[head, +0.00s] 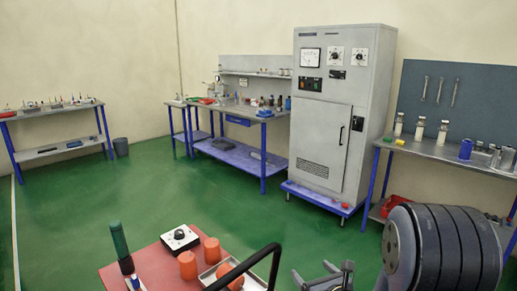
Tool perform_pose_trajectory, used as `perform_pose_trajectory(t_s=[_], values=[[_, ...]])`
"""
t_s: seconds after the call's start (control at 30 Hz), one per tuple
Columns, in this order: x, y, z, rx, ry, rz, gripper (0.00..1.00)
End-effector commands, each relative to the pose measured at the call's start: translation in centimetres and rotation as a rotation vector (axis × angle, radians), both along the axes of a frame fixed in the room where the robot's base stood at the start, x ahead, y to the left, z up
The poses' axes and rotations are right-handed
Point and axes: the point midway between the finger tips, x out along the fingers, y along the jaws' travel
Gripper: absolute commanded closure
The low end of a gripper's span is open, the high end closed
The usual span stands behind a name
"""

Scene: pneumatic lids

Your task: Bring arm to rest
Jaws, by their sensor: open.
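My gripper (323,272) shows at the bottom edge of the head view, right of centre, with its two grey fingers apart. Nothing shows between the fingers. It is over the green floor, to the right of the red-topped surface (150,262), and looks apart from everything around it. The lower part of the gripper is cut off by the frame. My arm's large dark ribbed link fills the lower right corner.
A grey cabinet (325,150) and workbenches (235,112) line the walls. The middle floor is clear.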

Motion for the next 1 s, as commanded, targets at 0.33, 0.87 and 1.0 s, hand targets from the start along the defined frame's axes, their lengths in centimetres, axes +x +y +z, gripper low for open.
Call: perform_pose_trajectory(t_s=[0.33,0.87,1.0], values=[[-0.1,-0.2,-4.3,-0.002,0.001,-0.010,0.18],[-0.1,-0.3,-7.6,-0.002,0.001,-0.015,0.18],[-0.1,-0.3,-7.6,-0.003,0.001,-0.016,0.18]])
